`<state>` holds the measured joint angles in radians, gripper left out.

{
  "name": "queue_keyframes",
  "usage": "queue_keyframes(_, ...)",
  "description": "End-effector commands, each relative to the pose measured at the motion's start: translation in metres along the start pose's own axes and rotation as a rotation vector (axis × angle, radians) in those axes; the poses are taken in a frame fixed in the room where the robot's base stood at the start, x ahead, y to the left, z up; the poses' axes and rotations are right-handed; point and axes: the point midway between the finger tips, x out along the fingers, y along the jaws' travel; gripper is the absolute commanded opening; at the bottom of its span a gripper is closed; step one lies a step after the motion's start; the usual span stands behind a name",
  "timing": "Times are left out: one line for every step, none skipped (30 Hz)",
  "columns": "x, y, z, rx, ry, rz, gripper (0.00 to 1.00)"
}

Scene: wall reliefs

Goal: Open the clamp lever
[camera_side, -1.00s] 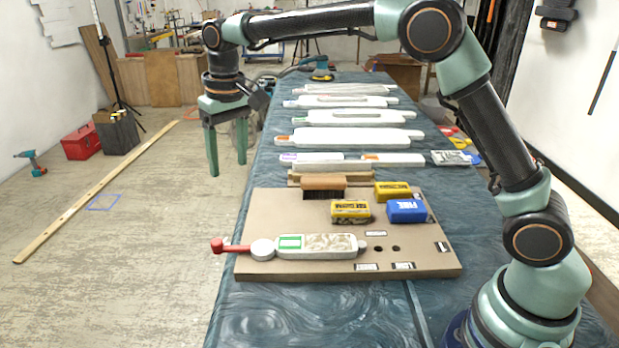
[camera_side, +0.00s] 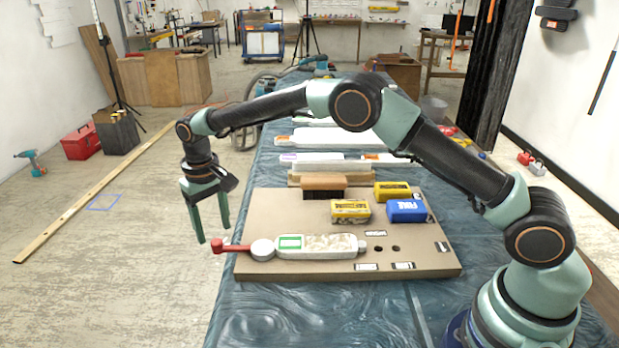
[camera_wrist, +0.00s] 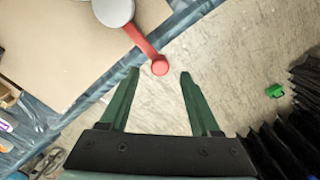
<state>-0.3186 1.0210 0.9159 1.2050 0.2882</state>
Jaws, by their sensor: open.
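The clamp lever (camera_side: 232,248) is a red bar with a round knob. It runs left from a white round hub (camera_side: 262,249) and sticks out past the left edge of the board. The hub joins a white, patterned relief piece (camera_side: 322,246) on the board. In the wrist view the red lever (camera_wrist: 147,47) ends with its knob just beyond and between my fingertips. My gripper (camera_side: 213,233) is open and empty, pointing down near the knob; in the wrist view its green fingers (camera_wrist: 160,73) are apart. I cannot tell if either finger touches the lever.
The tan board (camera_side: 300,203) lies on the cloth-covered table. White reliefs (camera_side: 320,160) lie behind.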

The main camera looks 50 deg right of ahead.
Motion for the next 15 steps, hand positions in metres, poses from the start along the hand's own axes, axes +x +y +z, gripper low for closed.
queue_keyframes(0.009,0.0,0.001,0.0,-0.003,0.001,0.64)
queue_keyframes(0.014,0.0,0.001,0.0,-0.003,0.001,0.64)
queue_keyframes(0.019,0.0,0.001,0.0,-0.003,0.001,0.64)
queue_keyframes(0.022,0.0,0.001,0.0,-0.002,0.001,0.64)
queue_keyframes(0.025,0.0,0.0,0.0,-0.002,0.0,0.64)
queue_keyframes(0.029,0.0,0.0,0.0,-0.002,0.001,0.64)
queue_keyframes(0.031,0.0,0.001,0.0,-0.002,0.001,0.64)
queue_keyframes(0.033,0.0,0.0,0.0,-0.001,0.0,0.64)
queue_keyframes(0.035,0.0,0.0,0.0,-0.001,0.0,0.64)
queue_keyframes(0.035,0.0,0.0,0.0,0.0,0.0,0.64)
queue_keyframes(0.036,0.0,0.0,0.0,0.0,0.0,0.64)
queue_keyframes(0.037,0.0,0.0,0.0,0.001,0.0,0.64)
queue_keyframes(0.037,0.0,0.0,0.0,0.001,0.0,0.64)
queue_keyframes(0.037,0.0,0.0,0.0,0.001,0.0,0.64)
queue_keyframes(0.037,0.0,0.0,0.0,0.001,0.0,0.64)
